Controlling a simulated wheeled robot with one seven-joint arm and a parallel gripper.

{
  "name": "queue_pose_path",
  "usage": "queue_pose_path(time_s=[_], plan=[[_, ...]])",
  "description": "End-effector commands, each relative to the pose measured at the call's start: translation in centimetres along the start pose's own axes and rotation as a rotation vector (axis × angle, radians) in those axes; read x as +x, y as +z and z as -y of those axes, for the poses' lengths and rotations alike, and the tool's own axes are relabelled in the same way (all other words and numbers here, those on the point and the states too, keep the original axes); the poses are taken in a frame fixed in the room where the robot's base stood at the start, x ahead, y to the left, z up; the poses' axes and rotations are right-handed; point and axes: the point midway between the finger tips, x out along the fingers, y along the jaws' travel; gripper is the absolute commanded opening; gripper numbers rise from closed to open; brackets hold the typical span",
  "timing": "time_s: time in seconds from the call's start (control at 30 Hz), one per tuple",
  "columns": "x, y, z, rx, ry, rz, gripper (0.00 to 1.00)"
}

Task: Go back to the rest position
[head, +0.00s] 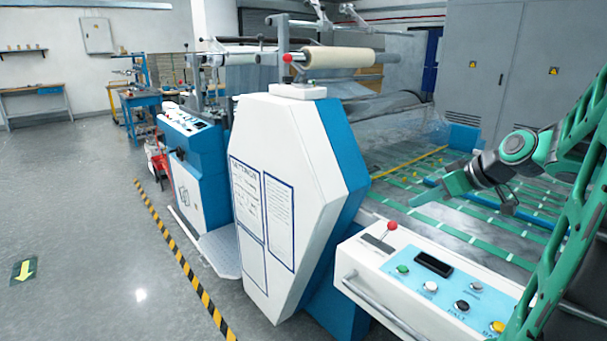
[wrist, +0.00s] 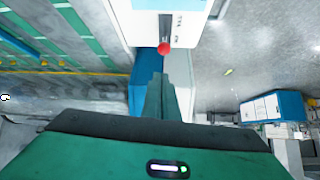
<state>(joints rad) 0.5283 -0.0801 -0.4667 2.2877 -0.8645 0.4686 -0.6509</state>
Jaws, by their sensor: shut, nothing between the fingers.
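My gripper (head: 424,196) hangs in the air at the right of the head view, above the far side of the white control box (head: 362,262). Its green fingers are together and empty. In the wrist view the closed fingers (wrist: 158,82) point up the picture towards the control box (wrist: 152,25). A lever with a red knob (head: 391,226) stands on the box, its knob leaning slightly right in the head view. The red knob (wrist: 164,48) shows just beyond the fingertips in the wrist view; a gap appears between them in the head view.
The control box has several buttons, including a yellow one (head: 498,327). A tall white and blue machine housing (head: 290,190) stands left of it, with a cream roll (head: 338,57) above. Grey cabinets (head: 497,70) stand behind. The floor at left is open beyond the striped line (head: 185,262).

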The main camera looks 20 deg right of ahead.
Motion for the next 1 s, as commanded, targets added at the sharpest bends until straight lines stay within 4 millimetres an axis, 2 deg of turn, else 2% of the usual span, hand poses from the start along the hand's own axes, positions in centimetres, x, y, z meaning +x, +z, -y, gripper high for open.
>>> queue_pose_path(time_s=[0.17,0.27,0.37,0.47,0.6,0.7,0.83,1.0], plan=[[0.1,0.9,1.0,0.033,-0.001,0.044,0.0],[0.1,3.2,2.9,0.109,0.006,0.14,0.0],[-0.6,6.9,5.5,0.227,0.036,0.282,0.0],[-2.1,10.9,8.1,0.363,0.094,0.427,0.0],[-5.1,16.1,11.0,0.542,0.203,0.593,0.0],[-7.0,18.8,12.3,0.645,0.278,0.671,0.0],[-8.6,20.8,13.3,0.728,0.344,0.726,0.0],[-9.1,21.4,13.6,0.753,0.364,0.74,0.0]])
